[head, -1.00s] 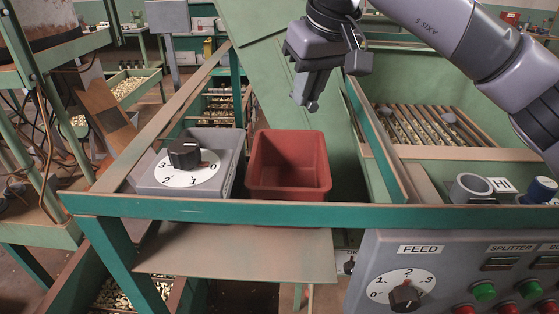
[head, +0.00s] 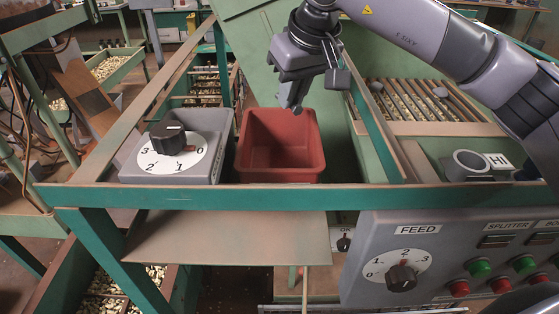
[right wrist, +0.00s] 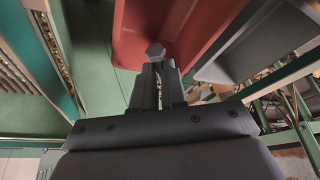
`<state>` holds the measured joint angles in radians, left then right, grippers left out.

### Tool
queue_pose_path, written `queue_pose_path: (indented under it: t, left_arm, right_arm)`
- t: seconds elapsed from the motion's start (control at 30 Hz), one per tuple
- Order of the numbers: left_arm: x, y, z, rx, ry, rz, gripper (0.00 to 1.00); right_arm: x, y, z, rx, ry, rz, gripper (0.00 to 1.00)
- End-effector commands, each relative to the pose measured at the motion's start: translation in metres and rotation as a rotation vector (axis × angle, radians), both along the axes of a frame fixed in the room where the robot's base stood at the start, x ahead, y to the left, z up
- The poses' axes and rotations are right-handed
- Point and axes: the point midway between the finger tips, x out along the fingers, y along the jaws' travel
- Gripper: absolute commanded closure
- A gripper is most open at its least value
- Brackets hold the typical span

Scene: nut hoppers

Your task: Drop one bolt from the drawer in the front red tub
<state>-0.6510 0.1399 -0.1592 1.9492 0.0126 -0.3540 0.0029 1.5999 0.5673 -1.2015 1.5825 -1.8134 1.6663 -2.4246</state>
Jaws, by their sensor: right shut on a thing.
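The red tub (head: 281,161) stands open behind the green rail in the head view. Its inside looks empty as far as I see. My right gripper (head: 293,103) is above the tub's back right rim, fingers pointing down. In the right wrist view my right gripper (right wrist: 158,80) is shut on a bolt, whose grey hexagonal head (right wrist: 155,51) shows at the fingertips. The red tub (right wrist: 185,30) lies just beyond the bolt there. My left gripper is not in view. The drawer cannot be made out for certain.
A grey box with a numbered dial (head: 174,150) stands left of the tub. The green rail (head: 250,197) runs in front of it. The FEED panel (head: 420,255) with buttons is at the lower right. A slatted grate (head: 415,105) lies at the right.

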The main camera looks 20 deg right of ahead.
Motion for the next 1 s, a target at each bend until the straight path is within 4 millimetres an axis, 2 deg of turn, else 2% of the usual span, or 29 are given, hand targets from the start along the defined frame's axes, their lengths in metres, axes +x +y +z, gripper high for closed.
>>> queue_pose_path:
  t: [0.2,0.23,0.3,0.67,1.0]
  left_arm:
    - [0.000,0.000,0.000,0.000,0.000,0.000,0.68]
    - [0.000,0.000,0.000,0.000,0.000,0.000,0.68]
    - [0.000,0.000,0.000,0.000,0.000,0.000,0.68]
    - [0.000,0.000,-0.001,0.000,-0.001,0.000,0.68]
    - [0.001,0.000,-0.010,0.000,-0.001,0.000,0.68]
  right_arm:
    - [0.000,0.000,0.000,0.000,0.000,0.000,1.00]
    - [0.000,0.000,0.000,0.000,0.000,0.000,0.79]
    - [0.000,0.000,0.000,0.000,0.000,0.000,0.58]
    - [-0.002,0.000,0.005,0.000,-0.001,0.000,0.58]
    - [-0.021,-0.005,0.052,0.000,-0.003,-0.001,0.58]
